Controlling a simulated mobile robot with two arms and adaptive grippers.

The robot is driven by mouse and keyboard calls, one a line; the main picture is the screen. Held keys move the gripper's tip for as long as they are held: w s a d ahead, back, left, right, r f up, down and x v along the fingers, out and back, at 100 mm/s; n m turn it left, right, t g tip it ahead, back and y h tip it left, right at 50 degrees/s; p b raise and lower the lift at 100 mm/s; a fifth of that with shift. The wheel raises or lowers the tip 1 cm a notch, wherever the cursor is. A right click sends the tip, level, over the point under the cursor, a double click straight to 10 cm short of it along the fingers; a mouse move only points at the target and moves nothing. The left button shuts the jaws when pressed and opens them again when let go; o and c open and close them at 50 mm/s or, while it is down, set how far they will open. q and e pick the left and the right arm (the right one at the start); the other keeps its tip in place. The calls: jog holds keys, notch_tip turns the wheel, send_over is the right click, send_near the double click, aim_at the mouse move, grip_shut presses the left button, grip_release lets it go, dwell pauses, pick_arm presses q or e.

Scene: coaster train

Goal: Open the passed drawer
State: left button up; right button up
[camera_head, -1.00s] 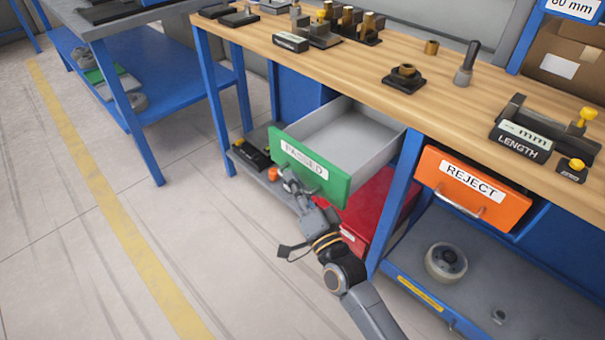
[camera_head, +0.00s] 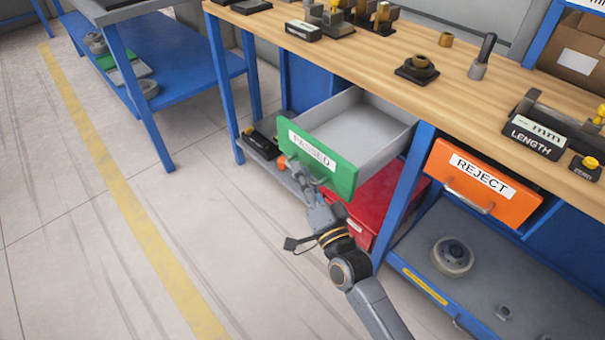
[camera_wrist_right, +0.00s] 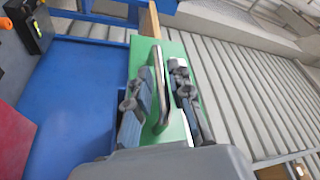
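The passed drawer (camera_head: 345,172) has a green front with a white PASSED label and stands pulled well out under the workbench. Its grey inside looks empty. Its handle (camera_wrist_right: 158,88) shows in the right wrist view against the green front. My right gripper (camera_head: 313,184) is at the front of this drawer, low down by the handle. In the wrist view the fingers of my right gripper (camera_wrist_right: 160,97) are apart, one on each side of the handle, with a gap showing. My left gripper is not in view.
The orange REJECT drawer (camera_head: 520,207) is shut, right of a blue post. A red bin (camera_head: 372,205) sits below the passed drawer on the lower shelf. The wooden benchtop (camera_head: 385,95) holds gauges and metal parts. The floor (camera_head: 90,270) in front is clear.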

jog(key=v, duration=1.1)
jog(key=shift+s, duration=0.3)
